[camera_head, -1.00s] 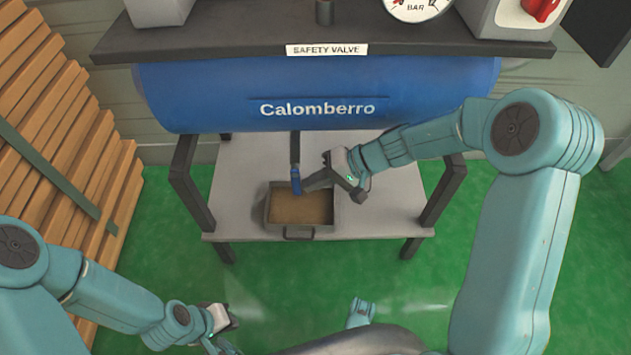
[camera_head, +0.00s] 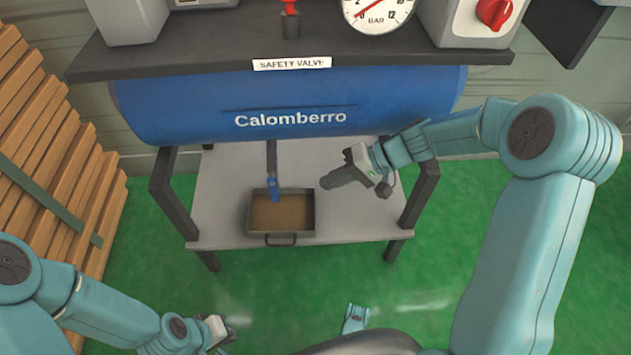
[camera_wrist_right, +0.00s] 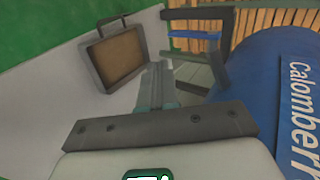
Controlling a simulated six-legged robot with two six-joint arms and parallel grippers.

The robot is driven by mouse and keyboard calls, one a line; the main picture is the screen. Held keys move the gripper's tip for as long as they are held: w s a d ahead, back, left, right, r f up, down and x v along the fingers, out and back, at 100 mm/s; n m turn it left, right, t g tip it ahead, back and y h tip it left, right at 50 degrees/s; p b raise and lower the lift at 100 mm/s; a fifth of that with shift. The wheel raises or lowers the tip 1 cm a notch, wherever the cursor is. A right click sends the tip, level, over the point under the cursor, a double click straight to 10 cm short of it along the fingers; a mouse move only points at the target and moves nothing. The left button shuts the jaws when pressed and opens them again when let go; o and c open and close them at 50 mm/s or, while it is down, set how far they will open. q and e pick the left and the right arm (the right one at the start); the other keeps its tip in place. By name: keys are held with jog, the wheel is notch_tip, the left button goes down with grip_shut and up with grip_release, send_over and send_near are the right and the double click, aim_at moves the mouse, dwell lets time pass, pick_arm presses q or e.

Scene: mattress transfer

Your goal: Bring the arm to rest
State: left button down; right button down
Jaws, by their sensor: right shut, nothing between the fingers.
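My right arm (camera_head: 535,230) reaches in from the right and bends toward the blue tank. Its gripper (camera_head: 326,184) is shut and empty, in the air to the right of the drain valve and the tray. In the right wrist view the shut fingers (camera_wrist_right: 155,85) point toward the tray and the frame leg. My left arm (camera_head: 90,305) is low at the left. Its gripper (camera_head: 222,328) is small and partly cut off by view angle, so its jaws cannot be read.
The blue tank (camera_head: 290,105) hangs under a dark shelf (camera_head: 225,45). A blue-handled drain valve (camera_head: 273,187) hangs over a metal tray (camera_head: 281,239) on a grey lower shelf (camera_head: 220,215). Dark frame legs (camera_head: 420,195) flank it. Wooden planks (camera_head: 40,150) stand at left. Green floor is open in front.

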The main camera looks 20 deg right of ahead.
jog(key=s+a+f+g+h, duration=0.1)
jog(key=s+a+f+h, duration=0.2)
jog(key=s+f, duration=0.7)
jog(key=s+a+f+g+h, duration=0.1)
jog(key=s+a+f+h, duration=0.3)
jog(key=s+f, duration=0.6)
notch_tip(320, 180, up, 31)
jog(key=n+p, duration=0.1)
jog(key=p, duration=3.1)
jog(key=shift+a+g+y, duration=0.2)
jog(key=shift+g+y, duration=0.1)
jog(key=shift+s, duration=0.15)
